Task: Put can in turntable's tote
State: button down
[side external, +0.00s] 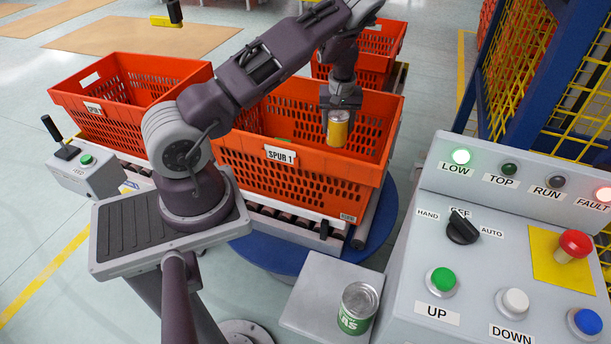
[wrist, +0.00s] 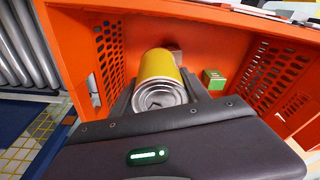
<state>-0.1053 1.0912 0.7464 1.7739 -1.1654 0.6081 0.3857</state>
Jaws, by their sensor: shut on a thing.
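A yellow can with a silver end (side external: 338,128) is held in my gripper (side external: 340,108), over the opening of the orange tote labelled SPUR 1 (side external: 300,185). That tote sits on rollers over the blue round turntable (side external: 272,255). In the wrist view the yellow can (wrist: 158,75) sits between the fingers of my gripper (wrist: 160,100), with the tote's inside walls (wrist: 215,45) around it. A second can, green and white with a silver top (side external: 358,308), stands on a grey pedestal. The lower part of the tote is partly hidden by its front wall.
A small green box (wrist: 213,79) and a brownish item lie in the tote. Another orange tote (side external: 130,100) stands at the left, and one (side external: 380,45) stands behind. A control panel (side external: 500,250) with buttons is at the right, before a blue and yellow fence.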

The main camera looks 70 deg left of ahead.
jog(key=s+a+f+m, duration=0.1)
jog(key=s+a+f, duration=0.35)
jog(key=f, duration=0.25)
jog(key=w+d+f+m+t+h, duration=0.15)
jog(key=w+d+f+m, duration=0.4)
jog(key=m, duration=0.65)
jog(key=shift+g, duration=0.25)
jog(key=f, duration=0.5)
jog(key=w+f, duration=0.1)
jog(key=f, duration=0.5)
jog(key=w+f, duration=0.1)
jog(key=f, duration=0.4)
jog(key=shift+d+f, duration=0.3)
jog(key=shift+d, duration=0.1)
jog(key=c, duration=0.6)
grip_release()
jog(key=shift+f, duration=0.1)
jog(key=shift+o, duration=0.2)
notch_tip(320, 180, up, 12)
jog(key=s, duration=0.2)
